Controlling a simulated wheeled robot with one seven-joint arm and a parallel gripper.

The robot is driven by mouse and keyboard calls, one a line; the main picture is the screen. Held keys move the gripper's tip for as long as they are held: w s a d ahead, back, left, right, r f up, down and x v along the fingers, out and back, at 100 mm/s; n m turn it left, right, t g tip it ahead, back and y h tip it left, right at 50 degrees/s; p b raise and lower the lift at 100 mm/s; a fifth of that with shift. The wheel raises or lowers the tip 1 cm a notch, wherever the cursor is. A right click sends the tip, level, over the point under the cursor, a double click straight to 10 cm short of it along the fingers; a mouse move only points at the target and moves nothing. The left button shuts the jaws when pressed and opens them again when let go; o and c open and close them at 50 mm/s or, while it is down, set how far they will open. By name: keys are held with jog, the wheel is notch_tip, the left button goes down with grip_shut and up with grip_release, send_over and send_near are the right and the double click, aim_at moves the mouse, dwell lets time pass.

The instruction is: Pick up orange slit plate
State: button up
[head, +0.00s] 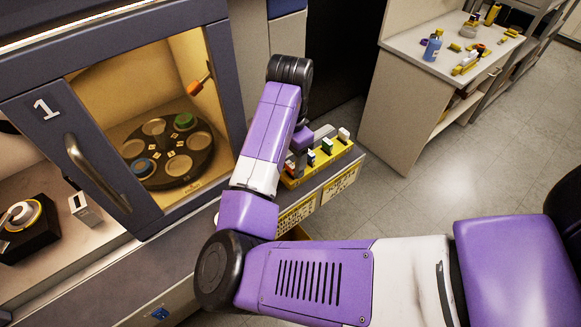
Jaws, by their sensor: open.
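A yellow rack (335,158) on the bench corner holds a row of small upright plates. I see a white-topped plate (344,133), a green plate (327,146) and a dark green plate (311,158). A small reddish-orange piece (290,168) shows at the rack's left end, partly hidden by my arm; I cannot tell for sure that it is the orange slit plate. My gripper (299,152) points down over the rack's left part, largely hidden by my forearm. It is open, and I cannot see whether it touches a plate.
A cabinet (60,120) marked 1, with a window onto a round dark carousel (173,160), stands close left of my arm. A bench with a black device (30,240) is at lower left. A white side table (400,45) with bottles stands behind right. Open floor lies between.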

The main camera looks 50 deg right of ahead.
aim_at(291, 165)
jog(key=shift+f, duration=1.05)
grip_shut()
jog(key=shift+d+r, duration=0.1)
jog(key=shift+r, duration=0.05)
notch_tip(291, 165, up, 20)
jog(key=c, duration=0.8)
grip_release()
grip_shut()
dwell(0.4)
